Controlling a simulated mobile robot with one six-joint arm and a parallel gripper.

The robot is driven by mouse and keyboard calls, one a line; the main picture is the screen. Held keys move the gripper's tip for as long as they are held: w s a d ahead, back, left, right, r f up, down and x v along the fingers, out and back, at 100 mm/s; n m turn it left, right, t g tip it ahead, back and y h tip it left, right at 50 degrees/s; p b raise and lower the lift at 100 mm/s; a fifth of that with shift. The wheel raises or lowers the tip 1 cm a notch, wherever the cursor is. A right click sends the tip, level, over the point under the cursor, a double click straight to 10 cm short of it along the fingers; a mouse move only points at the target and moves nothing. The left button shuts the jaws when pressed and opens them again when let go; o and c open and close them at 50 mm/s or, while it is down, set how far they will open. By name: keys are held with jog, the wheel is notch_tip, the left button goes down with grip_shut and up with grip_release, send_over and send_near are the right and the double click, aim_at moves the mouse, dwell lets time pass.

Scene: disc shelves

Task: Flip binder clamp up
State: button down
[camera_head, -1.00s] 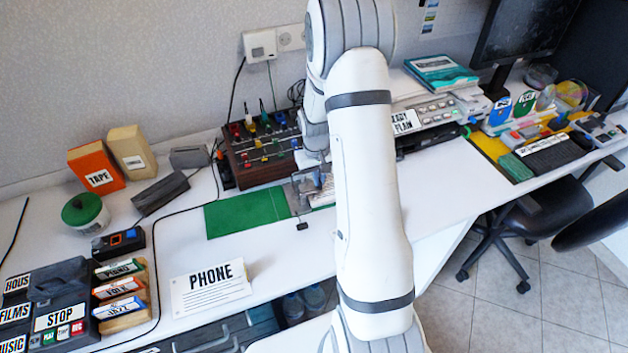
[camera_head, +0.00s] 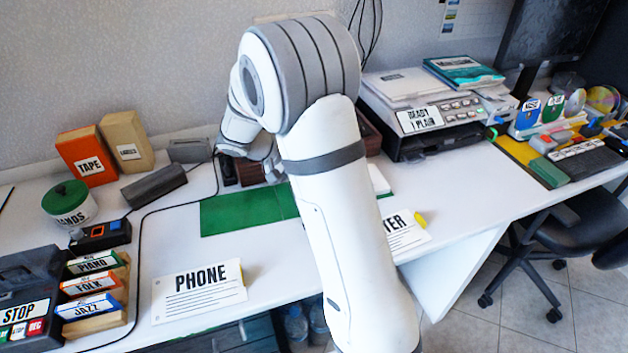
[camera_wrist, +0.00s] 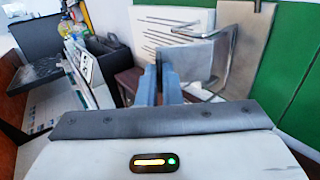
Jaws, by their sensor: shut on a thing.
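In the wrist view, a bent metal wire bar, the binder clamp (camera_wrist: 236,42), stands over a lined white sheet (camera_wrist: 165,35) and a tan board (camera_wrist: 245,50). My gripper (camera_wrist: 160,72) reaches in from below with its two grey-blue fingers close together. Its tips are at the near end of the clamp, and it is shut on it, though the exact contact is hard to see.
A green mat (camera_head: 235,214) lies on the white desk. A printer (camera_head: 425,112) stands further right. A dark box (camera_wrist: 36,50) is at left in the wrist view.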

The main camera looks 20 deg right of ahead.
jog(key=a+h+b, duration=0.2)
jog(key=h, duration=0.1)
jog(key=a+h+b, duration=0.1)
jog(key=h, duration=0.1)
jog(key=shift+w+f, duration=0.1)
jog(key=shift+f, duration=0.2)
jog(key=shift+h, duration=0.3)
jog(key=c, duration=1.6)
grip_release()
jog(key=shift+a, duration=0.2)
jog(key=a, duration=0.5)
jog(key=a+r, duration=0.1)
jog(key=a, duration=0.1)
jog(key=shift+w+a+r, duration=0.1)
jog(key=shift+w+a, duration=0.15)
